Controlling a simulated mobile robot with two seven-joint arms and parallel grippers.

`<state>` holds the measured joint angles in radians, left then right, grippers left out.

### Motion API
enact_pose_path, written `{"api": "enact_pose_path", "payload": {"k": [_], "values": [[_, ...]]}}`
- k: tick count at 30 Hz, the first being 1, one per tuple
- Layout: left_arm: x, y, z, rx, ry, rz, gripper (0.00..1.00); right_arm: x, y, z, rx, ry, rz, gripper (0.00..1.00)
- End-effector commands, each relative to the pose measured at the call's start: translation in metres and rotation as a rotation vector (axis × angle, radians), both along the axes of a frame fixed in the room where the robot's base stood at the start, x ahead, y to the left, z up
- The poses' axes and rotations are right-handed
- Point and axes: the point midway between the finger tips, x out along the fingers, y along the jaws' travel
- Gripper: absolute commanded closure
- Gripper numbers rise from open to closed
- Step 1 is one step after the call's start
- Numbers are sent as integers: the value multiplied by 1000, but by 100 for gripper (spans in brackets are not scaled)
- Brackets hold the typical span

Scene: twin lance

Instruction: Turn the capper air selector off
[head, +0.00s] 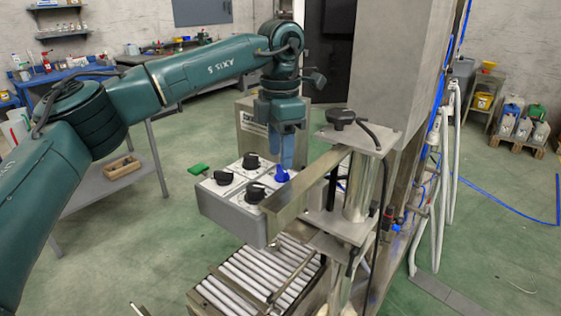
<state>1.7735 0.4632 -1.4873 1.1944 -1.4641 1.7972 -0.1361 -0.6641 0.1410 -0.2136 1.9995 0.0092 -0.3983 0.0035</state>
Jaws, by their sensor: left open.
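A grey control box (228,215) with a pale top panel carries several rotary selectors. Three have black knobs: one at the back (251,161), one at the left (223,177) and one at the front (256,193). A blue knob (281,176) sits at the back right. The labels are too small to read, so I cannot tell which selector is the capper air one. My left gripper (283,161) points down just above the blue knob, its fingers open. I cannot tell whether they touch the knob. My right gripper is not in view.
A metal bar (305,184) runs close to the box's right side, by a post with a black hand knob (341,119). A roller conveyor (250,278) lies below. A grey cabinet (247,128) stands behind. A green item (198,169) is at the box's left corner.

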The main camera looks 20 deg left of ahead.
Motion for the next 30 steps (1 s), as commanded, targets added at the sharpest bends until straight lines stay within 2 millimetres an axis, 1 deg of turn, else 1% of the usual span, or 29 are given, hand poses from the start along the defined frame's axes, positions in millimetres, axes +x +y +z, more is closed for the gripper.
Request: {"api": "enact_pose_path", "payload": {"k": [1, 7, 9, 13, 15, 18, 30], "values": [[1, -1, 12, -2, -4, 0, 55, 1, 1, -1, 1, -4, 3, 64], [0, -1, 59, -2, -5, 1, 55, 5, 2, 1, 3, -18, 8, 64], [0, -1, 72, -1, -3, 0, 55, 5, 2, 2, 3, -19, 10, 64], [0, -1, 90, -1, -2, 0, 55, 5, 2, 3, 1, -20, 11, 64], [0, -1, 96, -2, -3, -1, 55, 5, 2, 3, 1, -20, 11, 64], [0, 0, 100, -2, -1, 0, 55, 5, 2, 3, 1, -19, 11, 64], [0, 0, 101, -2, -1, -1, 55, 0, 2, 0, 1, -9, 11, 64]]}}
